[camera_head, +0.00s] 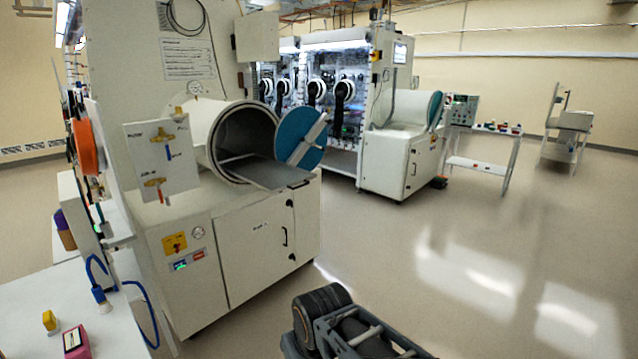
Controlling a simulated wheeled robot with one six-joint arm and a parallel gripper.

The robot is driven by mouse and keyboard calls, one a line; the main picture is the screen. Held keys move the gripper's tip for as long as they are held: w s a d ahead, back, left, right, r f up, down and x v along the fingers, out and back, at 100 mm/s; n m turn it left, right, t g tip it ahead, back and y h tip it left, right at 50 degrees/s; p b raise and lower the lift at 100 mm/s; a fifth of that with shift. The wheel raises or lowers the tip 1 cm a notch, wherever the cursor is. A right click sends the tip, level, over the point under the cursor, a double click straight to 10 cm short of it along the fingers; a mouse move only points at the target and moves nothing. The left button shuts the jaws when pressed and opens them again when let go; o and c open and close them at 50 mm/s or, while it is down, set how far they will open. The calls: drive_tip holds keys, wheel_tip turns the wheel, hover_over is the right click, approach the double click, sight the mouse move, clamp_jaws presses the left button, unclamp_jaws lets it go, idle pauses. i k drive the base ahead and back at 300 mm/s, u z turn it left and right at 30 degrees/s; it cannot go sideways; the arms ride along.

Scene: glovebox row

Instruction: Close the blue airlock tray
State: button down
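The near airlock is a white horizontal cylinder (205,125) with its round mouth uncovered. A flat grey tray (265,172) sticks out of the mouth to the right, over the cabinet top. A round blue door (295,135) with a pale bar across it stands swung aside at the right of the mouth. A second blue round door (434,111) is on the airlock farther back, seen nearly edge-on. My gripper cannot be made out; only a dark mechanical part, which may be mine, shows at the bottom middle.
The near white cabinet (255,255) stands under the airlock. A white panel with valves (160,155) stands left of the mouth. A white bench (50,305) with small items is at the lower left. A small table (485,150) is farther back. The floor at right is clear.

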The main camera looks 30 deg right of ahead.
sight(271, 175)
drive_tip(key=z, duration=0.4)
drive_tip(key=i, duration=1.45)
drive_tip(key=u, duration=0.7)
